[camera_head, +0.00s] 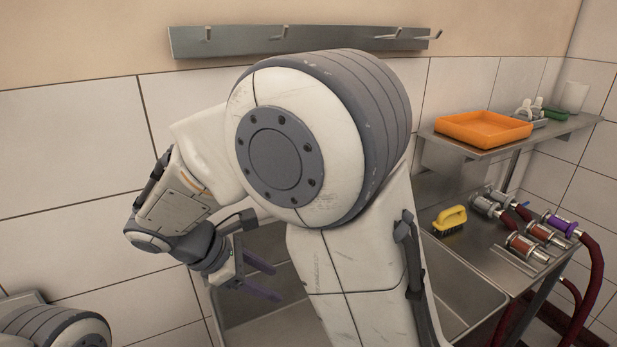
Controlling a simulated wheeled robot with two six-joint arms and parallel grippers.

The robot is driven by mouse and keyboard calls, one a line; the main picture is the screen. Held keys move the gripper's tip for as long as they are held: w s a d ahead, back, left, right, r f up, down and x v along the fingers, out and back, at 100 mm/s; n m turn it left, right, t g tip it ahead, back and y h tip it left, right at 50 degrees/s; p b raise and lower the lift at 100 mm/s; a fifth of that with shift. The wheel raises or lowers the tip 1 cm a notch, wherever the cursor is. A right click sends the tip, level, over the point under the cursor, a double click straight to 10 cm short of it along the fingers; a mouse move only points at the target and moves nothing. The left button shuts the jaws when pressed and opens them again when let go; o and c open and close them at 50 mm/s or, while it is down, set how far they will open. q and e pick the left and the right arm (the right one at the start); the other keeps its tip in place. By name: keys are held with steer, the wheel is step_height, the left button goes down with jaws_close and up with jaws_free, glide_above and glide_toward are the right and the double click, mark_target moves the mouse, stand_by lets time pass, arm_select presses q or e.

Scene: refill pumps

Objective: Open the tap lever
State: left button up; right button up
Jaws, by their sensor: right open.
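No tap or tap lever can be made out in the head view; my right arm covers much of the middle and may hide it. My right gripper (277,281) is over the left part of the steel sink basin (232,318), pointing right and down. Its two dark fingers are apart with nothing seen between them. Only a rounded part of my left arm shows at the bottom left corner, and my left gripper is out of the picture.
A steel counter right of the basin holds a yellow brush (450,220) and several hose couplings (527,246) with dark red hoses (593,270). Above it, a shelf (480,153) carries an orange tray (483,129). A hook rail (240,41) is on the tiled back wall.

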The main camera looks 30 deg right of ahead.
steer(key=w+d+r+n+h, duration=0.3)
steer(key=w+d+h, duration=0.25)
steer(key=w, duration=0.25)
steer(key=w+d+r+n+h, duration=0.25)
steer(key=w+d+h, duration=0.25)
steer(key=w+d, duration=0.3)
steer(key=shift+g, duration=0.3)
steer(key=d+p, duration=0.1)
steer(key=d, duration=0.1)
steer(key=d+p, duration=0.1)
steer(key=d, duration=0.2)
steer(key=d+p, duration=0.1)
steer(key=d, duration=0.1)
steer(key=shift+w+d+r, duration=0.2)
steer(key=shift+d+r, duration=0.1)
steer(key=shift+d+f, duration=0.1)
steer(key=shift+d, duration=0.7)
steer(key=shift+c, duration=0.4)
jaws_close()
